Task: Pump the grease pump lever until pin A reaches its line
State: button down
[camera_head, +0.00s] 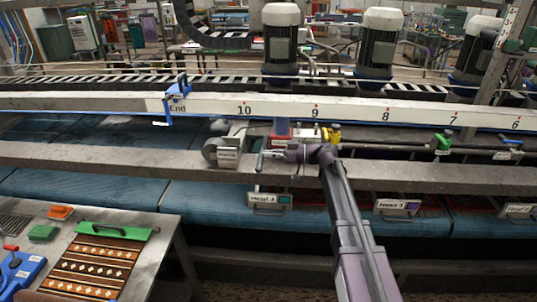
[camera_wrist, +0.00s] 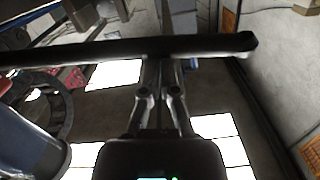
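The grey, round-ended grease pump (camera_head: 222,150) sits on the grey beam, left of my gripper, with a small, unreadable white label. A thin lever (camera_head: 261,160) appears to stand at its right side. My gripper (camera_head: 287,155) points left towards it. In the wrist view a long dark bar (camera_wrist: 215,45), apparently the lever, crosses in front of my gripper's fingertips (camera_wrist: 161,68). The two fingers lie close together and look shut, not around the bar. Their very tips are hidden by the bar, and contact cannot be told. I cannot make out pin A or its line.
A white numbered rail (camera_head: 350,109) runs behind the beam, with a blue clamp (camera_head: 178,90) near "End". A red block (camera_head: 281,128), yellow valve (camera_head: 333,134) and green valve (camera_head: 443,141) are nearby. A metal table (camera_head: 165,245) stands at front left.

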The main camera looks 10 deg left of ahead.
jog(key=w+d+r+p, duration=0.1)
jog(key=d+r+p, duration=0.1)
jog(key=d, duration=0.8)
jog(key=shift+w+d+r, duration=0.3)
jog(key=shift+r, duration=0.3)
jog(key=shift+f, duration=0.1)
jog(key=s+d+f+m+t+h+b, duration=0.2)
jog(key=s+d+f+m+h, duration=1.1)
jog(key=s+f, duration=0.4)
jog(key=s+d+f+m+h, duration=0.2)
jog(key=d, duration=0.3)
jog(key=s+d+f+m+h, duration=0.1)
jog(key=s+d+m+h, duration=0.1)
jog(key=d, duration=0.2)
jog(key=shift+d+f+m+b, duration=0.3)
jog(key=shift+d+f+m, duration=0.05)
jog(key=shift+m, duration=0.05)
